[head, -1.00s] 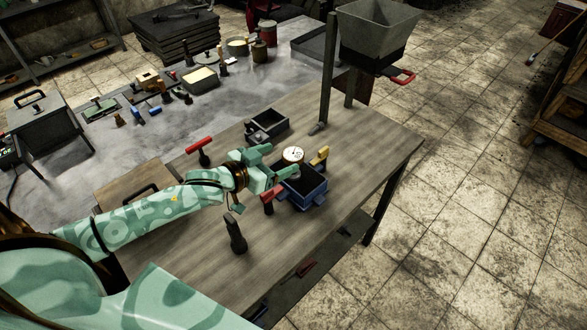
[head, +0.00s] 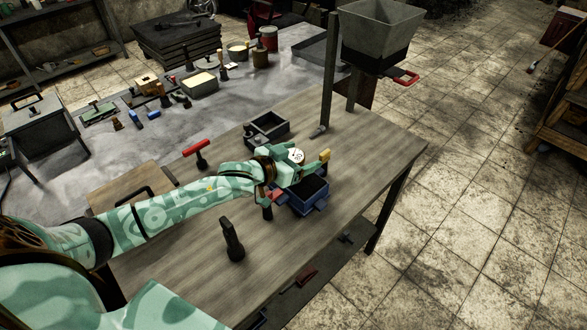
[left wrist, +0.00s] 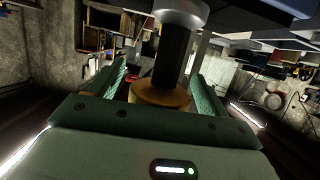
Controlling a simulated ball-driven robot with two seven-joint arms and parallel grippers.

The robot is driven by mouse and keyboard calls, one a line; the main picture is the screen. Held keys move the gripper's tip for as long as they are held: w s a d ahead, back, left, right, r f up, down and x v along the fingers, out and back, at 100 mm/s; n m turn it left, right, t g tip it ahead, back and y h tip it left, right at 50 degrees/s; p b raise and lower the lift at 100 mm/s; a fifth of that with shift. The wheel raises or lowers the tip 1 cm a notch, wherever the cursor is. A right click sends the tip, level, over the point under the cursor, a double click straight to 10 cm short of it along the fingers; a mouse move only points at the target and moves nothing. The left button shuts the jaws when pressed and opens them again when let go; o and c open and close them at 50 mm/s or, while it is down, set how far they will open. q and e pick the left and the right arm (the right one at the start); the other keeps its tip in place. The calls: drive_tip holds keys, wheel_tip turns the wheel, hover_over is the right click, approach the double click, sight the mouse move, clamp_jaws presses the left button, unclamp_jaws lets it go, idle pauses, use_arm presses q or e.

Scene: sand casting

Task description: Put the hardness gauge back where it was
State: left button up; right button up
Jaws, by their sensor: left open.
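The hardness gauge (head: 297,156) shows a round white dial in the head view, beside the far side of the blue moulding box (head: 318,204). The gauge's lower part is hidden in the head view. My right gripper is not in view.
A red-handled tool (head: 197,149), a two-part dark tray (head: 267,130) and an upright black tool (head: 232,238) are on the wooden table (head: 185,255). A hopper (head: 378,35) stands at the back right. The table's right end is mostly clear.

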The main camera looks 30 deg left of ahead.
use_arm(q)
drive_tip(key=shift+c, duration=0.4)
drive_tip(key=c, duration=1.3)
drive_tip(key=shift+r, duration=0.15)
